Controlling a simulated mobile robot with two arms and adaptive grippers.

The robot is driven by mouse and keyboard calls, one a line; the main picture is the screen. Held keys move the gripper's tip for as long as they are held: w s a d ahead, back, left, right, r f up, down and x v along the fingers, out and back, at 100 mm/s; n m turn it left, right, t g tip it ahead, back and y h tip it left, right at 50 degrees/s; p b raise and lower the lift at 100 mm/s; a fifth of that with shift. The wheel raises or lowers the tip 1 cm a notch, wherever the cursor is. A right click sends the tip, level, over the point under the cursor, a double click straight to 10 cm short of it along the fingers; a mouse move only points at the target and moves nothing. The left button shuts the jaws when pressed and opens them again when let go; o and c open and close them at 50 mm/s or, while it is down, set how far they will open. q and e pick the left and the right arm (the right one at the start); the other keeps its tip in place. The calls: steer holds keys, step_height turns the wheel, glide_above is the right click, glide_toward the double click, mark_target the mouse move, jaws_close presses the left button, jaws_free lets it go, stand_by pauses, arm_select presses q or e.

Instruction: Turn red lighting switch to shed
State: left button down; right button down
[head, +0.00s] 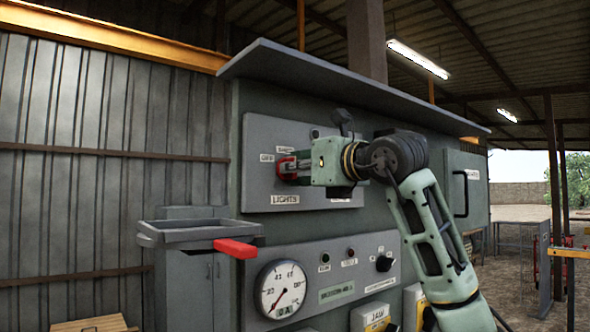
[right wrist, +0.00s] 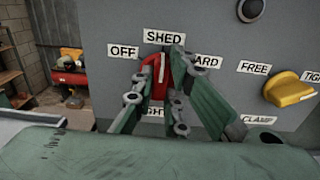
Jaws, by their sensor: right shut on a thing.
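The red lighting switch (head: 284,166) is on the grey upper panel above the LIGHTS label. In the right wrist view the red switch (right wrist: 156,72) shows between my fingers, below the SHED label (right wrist: 164,37); the OFF label (right wrist: 123,52) is to its left and a partly covered YARD label (right wrist: 208,61) to its right. The knob stands roughly upright, towards SHED; its exact angle is partly hidden by the fingers. My right gripper (head: 298,167) is shut on the switch, and its fingers also show in the right wrist view (right wrist: 160,78). My left gripper is not in view.
A yellow clamp knob (right wrist: 289,90) is to the right, between FREE and TIGHT labels. A red handle (head: 236,249) sticks out at lower left. A roof plate (head: 350,87) overhangs the panel.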

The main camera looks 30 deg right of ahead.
steer(key=c, duration=1.8)
jaws_free()
steer(key=shift+o, duration=0.2)
steer(key=s+d, duration=0.1)
steer(key=s, duration=1.1)
